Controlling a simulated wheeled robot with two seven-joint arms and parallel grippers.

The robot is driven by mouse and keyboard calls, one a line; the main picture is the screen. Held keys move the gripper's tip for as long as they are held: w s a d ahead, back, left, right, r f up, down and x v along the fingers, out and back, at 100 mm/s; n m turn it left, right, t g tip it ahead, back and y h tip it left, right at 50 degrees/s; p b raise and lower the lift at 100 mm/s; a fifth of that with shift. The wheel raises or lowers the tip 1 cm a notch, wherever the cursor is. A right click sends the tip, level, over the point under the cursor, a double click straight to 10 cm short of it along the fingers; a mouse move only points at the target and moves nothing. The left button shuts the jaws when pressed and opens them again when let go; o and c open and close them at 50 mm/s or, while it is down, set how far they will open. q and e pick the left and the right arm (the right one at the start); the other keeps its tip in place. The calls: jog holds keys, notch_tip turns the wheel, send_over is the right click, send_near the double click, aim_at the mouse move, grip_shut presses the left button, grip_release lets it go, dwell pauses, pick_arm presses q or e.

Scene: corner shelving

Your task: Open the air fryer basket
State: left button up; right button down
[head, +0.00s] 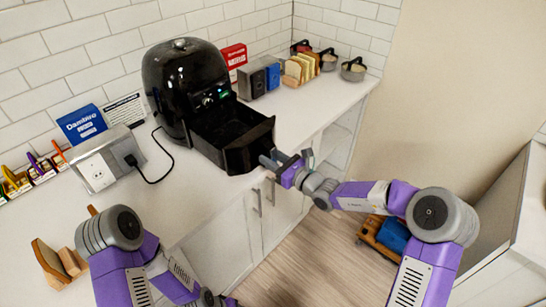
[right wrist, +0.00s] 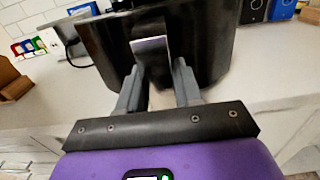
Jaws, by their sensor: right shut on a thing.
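The black air fryer (head: 182,72) stands on the white counter against the tiled wall. Its basket (head: 248,149) is drawn well out of the body toward the counter's front edge, and its open top shows. My right gripper (head: 283,162) is at the front of the basket. In the right wrist view, its two grey fingers (right wrist: 158,85) are closed around the basket's handle (right wrist: 151,52), with the dark basket front (right wrist: 205,45) just beyond. My left arm shows at the lower left, but its gripper is not clearly visible.
A power outlet box (head: 103,165) with a plugged-in cord stands left of the fryer. A toaster (head: 252,82), bread slices (head: 300,67) and pots (head: 353,69) stand to the right. Wooden blocks (head: 62,262) sit at the near left. The counter in front of the outlet is clear.

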jog(key=c, duration=0.8)
grip_release()
jog(key=shift+c, duration=0.2)
jog(key=p+v, duration=0.1)
jog(key=v, duration=0.6)
jog(key=shift+s+d, duration=0.2)
jog(key=shift+s, duration=0.05)
